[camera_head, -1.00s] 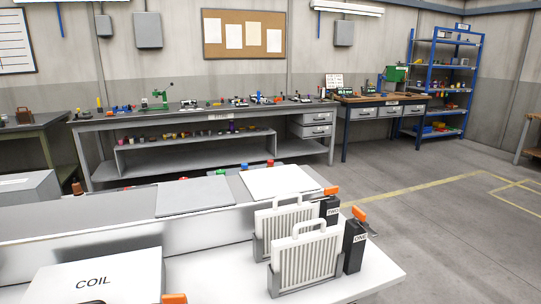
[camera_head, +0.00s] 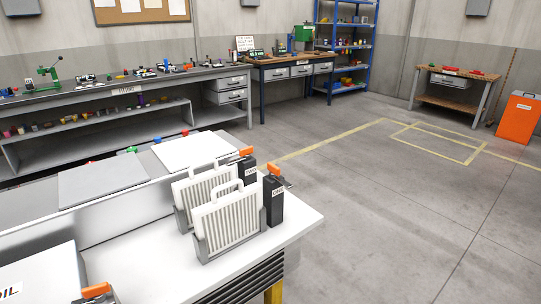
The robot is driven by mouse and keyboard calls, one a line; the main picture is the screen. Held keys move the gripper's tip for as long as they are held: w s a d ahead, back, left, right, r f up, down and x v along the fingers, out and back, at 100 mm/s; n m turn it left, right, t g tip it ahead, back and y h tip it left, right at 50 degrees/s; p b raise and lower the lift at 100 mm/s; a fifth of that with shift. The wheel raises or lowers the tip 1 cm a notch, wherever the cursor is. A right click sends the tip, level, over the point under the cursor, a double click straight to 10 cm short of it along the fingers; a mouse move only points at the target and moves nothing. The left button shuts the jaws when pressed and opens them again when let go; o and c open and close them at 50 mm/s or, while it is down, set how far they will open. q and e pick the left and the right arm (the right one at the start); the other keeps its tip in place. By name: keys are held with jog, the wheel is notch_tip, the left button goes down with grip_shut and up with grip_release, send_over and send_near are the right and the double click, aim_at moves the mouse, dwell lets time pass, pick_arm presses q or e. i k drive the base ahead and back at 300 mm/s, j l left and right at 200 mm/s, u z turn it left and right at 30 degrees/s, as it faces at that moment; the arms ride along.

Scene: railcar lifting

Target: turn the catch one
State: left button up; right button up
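Two black catch blocks with orange levers stand beside two white ribbed filter panels with handles, at the right end of a white-topped unit. The nearer panel (camera_head: 228,222) and the farther panel (camera_head: 190,188) stand upright in grey holders. Neither of my grippers shows in the view.
The white top (camera_head: 150,262) carries a box labelled coil (camera_head: 35,275), cut by the left edge, with an orange lever (camera_head: 97,291) near it. Workbenches line the back wall. An orange cabinet (camera_head: 518,117) stands at the far right. The floor right of the unit is clear.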

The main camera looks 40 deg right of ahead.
aim_at(275, 171)
jog(key=z, duration=1.45)
